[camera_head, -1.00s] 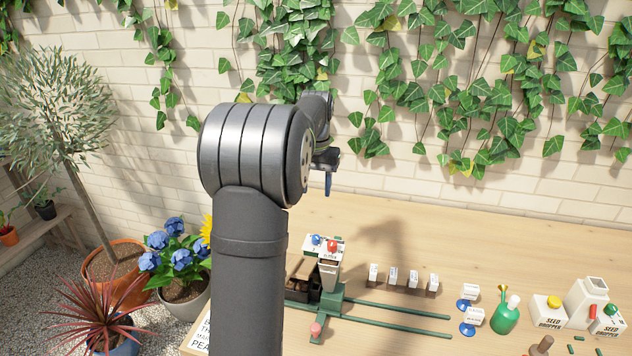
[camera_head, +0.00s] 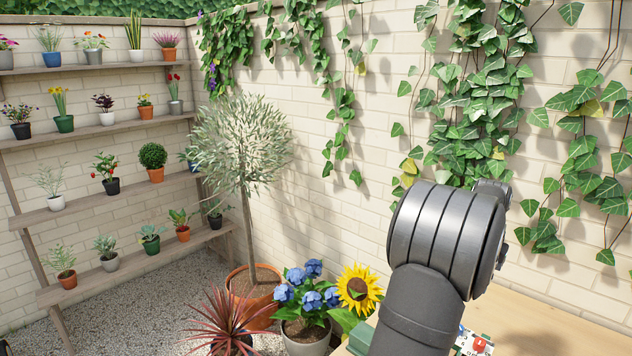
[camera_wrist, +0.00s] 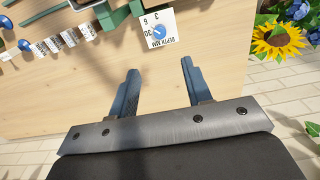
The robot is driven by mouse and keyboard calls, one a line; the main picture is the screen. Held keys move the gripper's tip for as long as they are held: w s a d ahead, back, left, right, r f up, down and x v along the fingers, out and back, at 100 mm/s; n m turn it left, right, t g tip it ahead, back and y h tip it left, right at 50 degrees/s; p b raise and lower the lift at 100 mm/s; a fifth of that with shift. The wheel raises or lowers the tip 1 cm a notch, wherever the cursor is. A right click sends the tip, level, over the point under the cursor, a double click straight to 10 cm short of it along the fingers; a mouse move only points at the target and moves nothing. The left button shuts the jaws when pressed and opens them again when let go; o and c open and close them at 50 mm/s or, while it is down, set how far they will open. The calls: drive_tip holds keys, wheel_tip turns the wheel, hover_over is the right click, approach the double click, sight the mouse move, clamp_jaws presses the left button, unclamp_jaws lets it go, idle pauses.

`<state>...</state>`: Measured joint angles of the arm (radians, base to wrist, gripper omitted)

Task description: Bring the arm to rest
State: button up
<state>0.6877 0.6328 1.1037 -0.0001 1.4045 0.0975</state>
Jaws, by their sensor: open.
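My arm is raised at the right of the head view, in front of the brick wall; my gripper is hidden there behind the arm. In the wrist view my gripper (camera_wrist: 158,82) shows two blue fingers, spread wide apart with nothing between them. It is above the pale wooden bench (camera_wrist: 95,90), and no object touches the fingers. A white dial card (camera_wrist: 158,30) with a blue knob lies beyond the fingertips, apart from them.
Green rails (camera_wrist: 115,18) and several small labelled blocks (camera_wrist: 68,38) are on the bench. A sunflower (camera_head: 358,289) and blue flowers (camera_head: 306,285) stand left of my arm. Shelves of potted plants (camera_head: 105,130) line the left wall. The air around the gripper is clear.

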wheel_tip(320, 180, down, 15)
drive_tip(key=shift+r, duration=0.2)
idle(0.4)
wheel_tip(320, 180, up, 17)
wheel_tip(320, 180, down, 17)
drive_tip(key=shift+f, duration=0.15)
drive_tip(key=shift+m, duration=0.4)
drive_tip(key=m, duration=0.8)
wheel_tip(320, 180, up, 8)
drive_tip(key=shift+f, duration=0.2)
